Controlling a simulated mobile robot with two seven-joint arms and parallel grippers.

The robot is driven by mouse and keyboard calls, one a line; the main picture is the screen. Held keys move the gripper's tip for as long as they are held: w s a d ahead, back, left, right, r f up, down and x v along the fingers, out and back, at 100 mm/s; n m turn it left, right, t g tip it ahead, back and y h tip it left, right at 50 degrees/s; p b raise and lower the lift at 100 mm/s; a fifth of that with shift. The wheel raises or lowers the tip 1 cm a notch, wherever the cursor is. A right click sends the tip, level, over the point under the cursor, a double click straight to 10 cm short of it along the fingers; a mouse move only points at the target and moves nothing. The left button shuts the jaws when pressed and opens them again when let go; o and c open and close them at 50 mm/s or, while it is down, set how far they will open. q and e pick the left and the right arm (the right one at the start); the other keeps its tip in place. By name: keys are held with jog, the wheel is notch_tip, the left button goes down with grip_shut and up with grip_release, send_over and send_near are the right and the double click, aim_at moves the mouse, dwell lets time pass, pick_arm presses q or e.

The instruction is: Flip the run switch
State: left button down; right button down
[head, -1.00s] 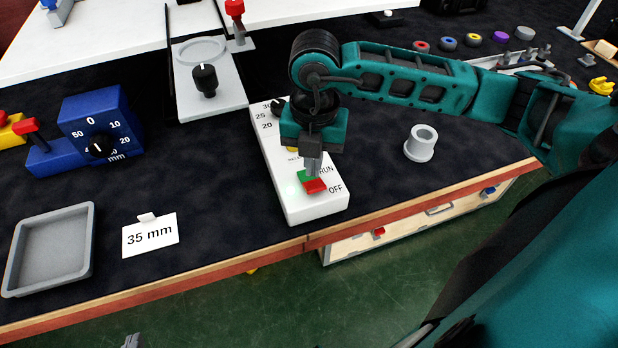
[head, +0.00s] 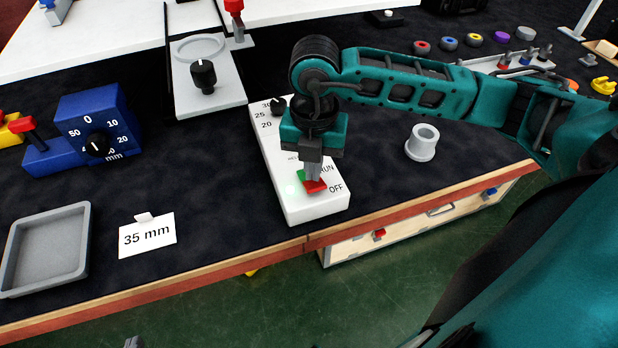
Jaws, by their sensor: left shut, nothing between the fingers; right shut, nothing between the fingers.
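The white control box (head: 298,211) stands near the table's front edge. Its run switch (head: 318,188) is a green and red rocker beside the printed words RUN and OFF. The green part is on the RUN side and the red part on the OFF side. My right gripper (head: 314,179) is shut and empty, pointing down, its fingertips at the rocker and covering part of it. I cannot tell how firmly they touch it. A small tip of my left gripper (head: 133,342) shows at the bottom edge, shut and away from the box.
A black knob (head: 278,107) sits on the box's far end. A grey flanged cup (head: 422,144) stands to the right. A 35 mm card (head: 147,237), a grey tray (head: 84,240) and a blue dial block (head: 92,105) are to the left.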

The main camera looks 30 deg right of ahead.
jog(key=shift+f+b, duration=0.75)
jog(key=shift+f, duration=0.2)
dwell(0.3)
jog(key=shift+r+p, duration=2.7)
jog(key=shift+r, duration=0.9)
jog(key=shift+s+f, duration=0.1)
